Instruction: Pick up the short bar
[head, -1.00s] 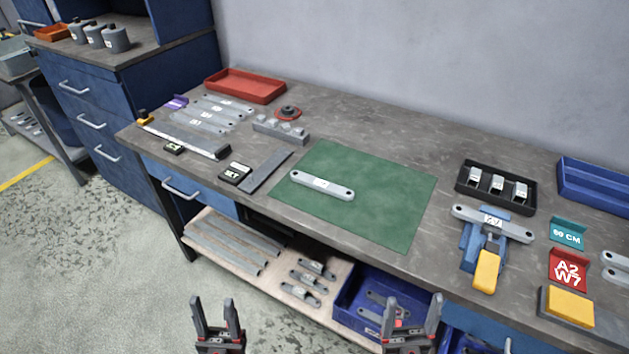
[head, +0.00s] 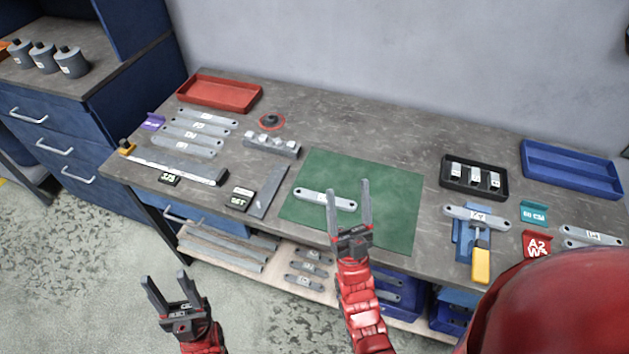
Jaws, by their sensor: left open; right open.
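A grey bar (head: 313,197) with rounded ends, a hole near each end and a small white label lies flat on the green mat (head: 390,220); it looks like the short bar, though other bars are similar. My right gripper (head: 349,188) is open and empty, its fingers over the mat at the bar's right end. One finger partly covers that end; I cannot tell whether they touch. My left gripper (head: 166,277) is open and empty, in front of the bench at lower left, away from the bar.
Several longer labelled bars (head: 195,133) lie at the left, near a red tray (head: 219,94). A similar bar (head: 477,217) rests on a blue fixture with a yellow handle (head: 481,265). A black tray (head: 474,178) and a blue tray (head: 570,170) stand at the right. The mat is otherwise clear.

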